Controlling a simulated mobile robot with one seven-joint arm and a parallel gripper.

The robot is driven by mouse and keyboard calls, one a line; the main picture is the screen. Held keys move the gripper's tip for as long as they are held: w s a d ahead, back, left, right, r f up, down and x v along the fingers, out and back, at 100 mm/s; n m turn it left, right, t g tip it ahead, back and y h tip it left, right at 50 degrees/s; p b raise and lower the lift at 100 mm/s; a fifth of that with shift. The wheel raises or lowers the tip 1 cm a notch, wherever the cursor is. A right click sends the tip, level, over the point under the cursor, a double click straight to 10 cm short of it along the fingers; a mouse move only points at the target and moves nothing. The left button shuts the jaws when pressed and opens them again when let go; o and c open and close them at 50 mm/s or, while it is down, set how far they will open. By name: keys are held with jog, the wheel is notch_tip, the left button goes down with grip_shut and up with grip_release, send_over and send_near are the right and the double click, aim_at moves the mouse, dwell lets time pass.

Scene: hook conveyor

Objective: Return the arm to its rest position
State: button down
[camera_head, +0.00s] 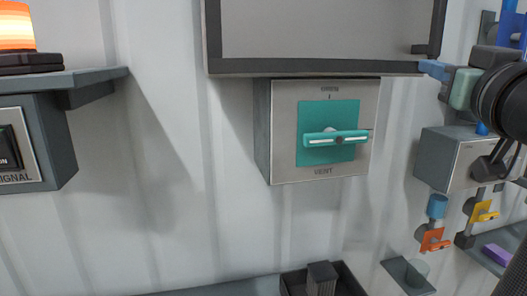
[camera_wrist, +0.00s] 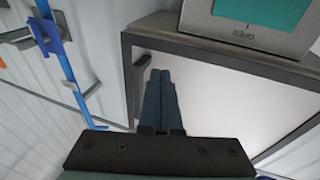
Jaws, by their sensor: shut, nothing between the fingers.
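My gripper (camera_head: 430,68) is at the upper right of the head view, beside the lower right corner of the framed grey panel (camera_head: 325,30). Its two dark blue fingers also show in the wrist view (camera_wrist: 160,80), closed together with nothing between them. They point along the panel's edge, close to a small dark handle (camera_wrist: 140,76). I cannot tell if the fingertips touch anything. Part of my arm fills the right edge of the head view.
A grey box (camera_head: 452,158) and small orange and yellow valves stand at right. A shelf with an orange lamp (camera_head: 16,28) is at left. The wall between is clear.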

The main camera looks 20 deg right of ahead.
jog(key=w+a+n+t+y+b, duration=0.15)
jog(key=a+t, duration=0.35)
jog(key=a, duration=1.7)
jog(key=s+a+n+t+y, duration=0.2)
jog(key=s+a+t+y, duration=0.2)
jog(key=s+a, duration=0.5)
jog(key=a+r+y, duration=0.1)
jog(key=a, duration=0.5)
jog(key=shift+b, duration=0.3)
jog(key=shift+n+y, duration=0.25)
